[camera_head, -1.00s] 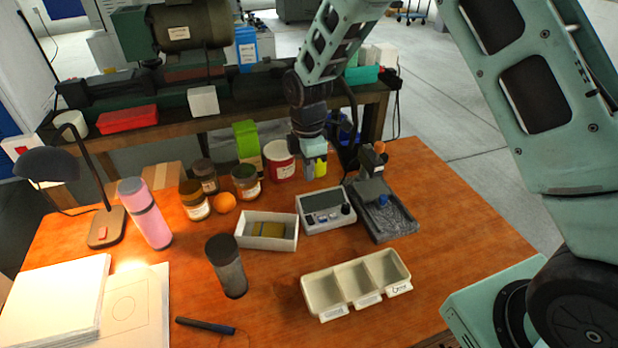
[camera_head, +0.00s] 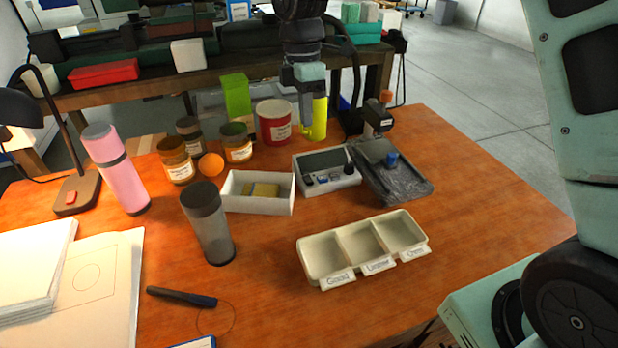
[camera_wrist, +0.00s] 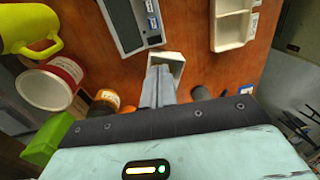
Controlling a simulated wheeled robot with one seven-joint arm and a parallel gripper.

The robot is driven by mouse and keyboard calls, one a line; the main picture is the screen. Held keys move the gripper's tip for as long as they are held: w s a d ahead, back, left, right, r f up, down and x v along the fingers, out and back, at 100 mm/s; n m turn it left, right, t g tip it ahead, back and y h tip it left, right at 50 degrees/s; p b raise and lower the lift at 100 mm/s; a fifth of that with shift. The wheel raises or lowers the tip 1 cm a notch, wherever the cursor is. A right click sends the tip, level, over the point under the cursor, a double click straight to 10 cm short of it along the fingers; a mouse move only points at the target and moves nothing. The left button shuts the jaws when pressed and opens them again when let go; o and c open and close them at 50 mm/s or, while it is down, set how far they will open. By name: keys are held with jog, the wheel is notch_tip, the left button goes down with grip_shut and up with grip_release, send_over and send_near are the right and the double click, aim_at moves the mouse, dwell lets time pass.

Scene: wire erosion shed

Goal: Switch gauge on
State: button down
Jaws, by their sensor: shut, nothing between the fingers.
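The gauge (camera_head: 325,171) is a light grey box with a dark display, a blue button and dark knobs on its front. It stands on the wooden table and shows at the top of the wrist view (camera_wrist: 128,22). I cannot read whether its display is lit. My gripper (camera_head: 307,126) points down behind the gauge in the head view, beside a yellow mug. In the wrist view its fingers (camera_wrist: 158,82) are together and empty, overlapping a white box. They appear apart from the gauge.
A dark tray device (camera_head: 400,185) with a blue knob stands right of the gauge. The open white box (camera_head: 230,203) is to its left, and a three-compartment tray (camera_head: 312,262) in front. Jars, a red tin (camera_head: 272,125) and the yellow mug (camera_head: 319,120) stand behind. The right tabletop is clear.

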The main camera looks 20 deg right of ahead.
aim_at(308, 178)
dwell(0.3)
jog(key=f, duration=0.4)
jog(key=s+f, duration=0.1)
jog(key=f, duration=0.4)
jog(key=s+f, duration=0.1)
jog(key=f, duration=0.4)
jog(key=shift+s+f+t+b, duration=0.3)
jog(key=shift+f+t+b, duration=0.1)
jog(key=shift+t+b, duration=0.25)
jog(key=shift+w, duration=0.15)
jog(key=shift+w+r+p, duration=0.2)
jog(key=shift+w+p, duration=0.25)
jog(key=shift+w, duration=0.1)
jog(key=shift+w+f, duration=0.1)
jog(key=shift+w, duration=0.1)
